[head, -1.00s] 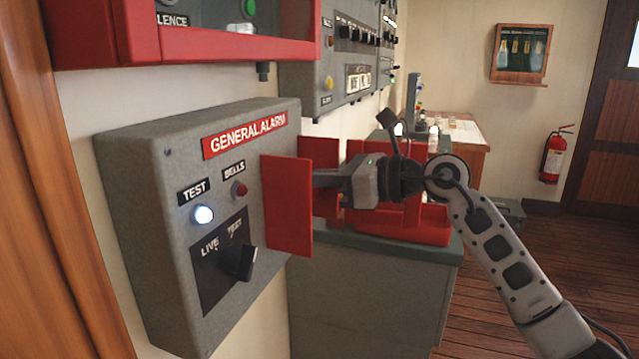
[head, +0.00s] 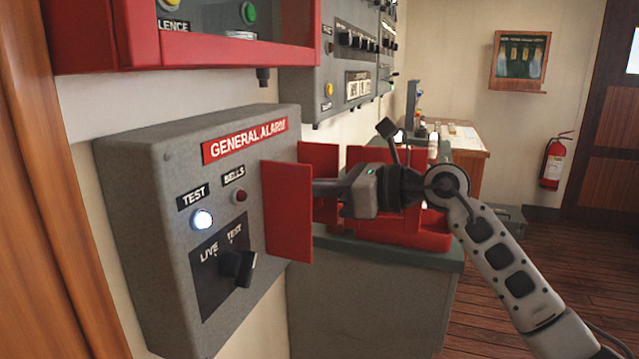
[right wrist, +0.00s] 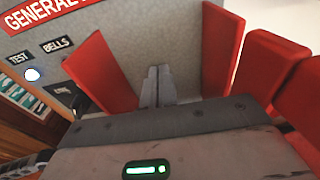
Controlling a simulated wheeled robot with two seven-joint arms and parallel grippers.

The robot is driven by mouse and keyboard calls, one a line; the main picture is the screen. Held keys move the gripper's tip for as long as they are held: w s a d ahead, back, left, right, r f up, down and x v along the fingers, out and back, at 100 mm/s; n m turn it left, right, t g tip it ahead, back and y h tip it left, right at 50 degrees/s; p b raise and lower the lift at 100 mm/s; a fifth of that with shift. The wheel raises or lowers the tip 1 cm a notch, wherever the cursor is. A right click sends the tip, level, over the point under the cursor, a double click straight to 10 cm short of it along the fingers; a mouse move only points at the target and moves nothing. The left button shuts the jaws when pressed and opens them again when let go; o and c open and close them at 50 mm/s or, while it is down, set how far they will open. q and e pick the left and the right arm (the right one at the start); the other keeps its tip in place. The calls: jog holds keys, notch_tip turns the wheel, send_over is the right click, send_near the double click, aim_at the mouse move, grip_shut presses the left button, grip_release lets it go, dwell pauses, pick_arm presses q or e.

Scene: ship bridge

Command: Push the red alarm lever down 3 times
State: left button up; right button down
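The grey alarm box (head: 285,125), labelled GENERAL ALARM, hangs on the left wall in the head view. Two upright red plates stand out from it, the near one (head: 287,212) and the far one (head: 318,165). They also show in the right wrist view, left (right wrist: 98,70) and right (right wrist: 222,45). My right gripper (right wrist: 157,85) reaches between them toward the box's face, its two fingers close together with nothing visible between them. In the head view the near plate hides its fingertips. I cannot make out the lever itself. My left gripper is not in view.
The TEST lamp (head: 202,219) is lit white and the BELLS lamp (head: 240,195) is dark red. A black LIVE/TEST knob (head: 238,267) sits below. A red-framed panel (head: 230,50) overhangs the box. A grey-green cabinet (head: 375,300) stands behind my right arm.

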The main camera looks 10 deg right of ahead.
jog(key=shift+r+p, duration=1.4)
jog(key=shift+r, duration=0.75)
jog(key=shift+d, duration=0.1)
jog(key=b+v, duration=0.3)
jog(key=v, duration=0.6)
